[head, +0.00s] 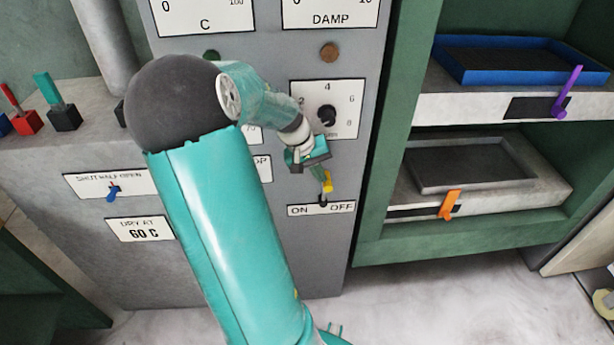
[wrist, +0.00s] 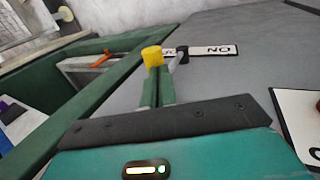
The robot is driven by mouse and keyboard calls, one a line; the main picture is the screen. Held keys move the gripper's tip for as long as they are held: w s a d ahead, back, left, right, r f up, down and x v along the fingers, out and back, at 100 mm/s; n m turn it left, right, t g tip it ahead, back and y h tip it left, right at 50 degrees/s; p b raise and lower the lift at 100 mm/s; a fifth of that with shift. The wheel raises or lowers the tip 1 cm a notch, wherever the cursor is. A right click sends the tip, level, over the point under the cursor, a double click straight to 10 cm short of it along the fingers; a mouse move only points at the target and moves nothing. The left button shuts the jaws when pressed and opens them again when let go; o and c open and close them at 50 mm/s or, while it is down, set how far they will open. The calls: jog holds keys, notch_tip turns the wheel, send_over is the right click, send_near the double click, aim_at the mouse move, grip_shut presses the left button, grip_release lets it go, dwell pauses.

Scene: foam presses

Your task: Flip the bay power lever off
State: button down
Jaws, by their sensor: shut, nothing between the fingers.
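The bay power lever has a yellow handle (head: 327,184) and stands out from the grey panel at the ON/OFF label (head: 300,210). In the head view the handle points up and slightly right. In the wrist view the yellow handle (wrist: 152,54) sits at my fingertips, left of its dark base, on the OFF side of the label (wrist: 215,50). My gripper (head: 324,174) is shut and empty, with its fingers (wrist: 157,88) together just above the handle. I cannot tell whether they touch it.
A dial (head: 326,115) is on the panel above my gripper. To the right, green shelving holds a blue tray (head: 450,75) and a grey tray (head: 420,180), with a purple lever (head: 568,90) and an orange lever (head: 450,204).

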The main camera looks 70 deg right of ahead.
jog(key=shift+s+d, duration=0.3)
jog(key=shift+s, duration=0.25)
jog(key=shift+s+d, duration=0.25)
jog(key=shift+s, duration=0.3)
jog(key=shift+r, duration=0.15)
jog(key=shift+w+r, duration=0.15)
jog(key=shift+r, duration=0.1)
jog(key=w+a, duration=0.5)
jog(key=w, duration=0.6)
jog(key=shift+a+r, duration=0.2)
jog(key=shift+a, duration=0.15)
jog(key=shift+s, duration=0.2)
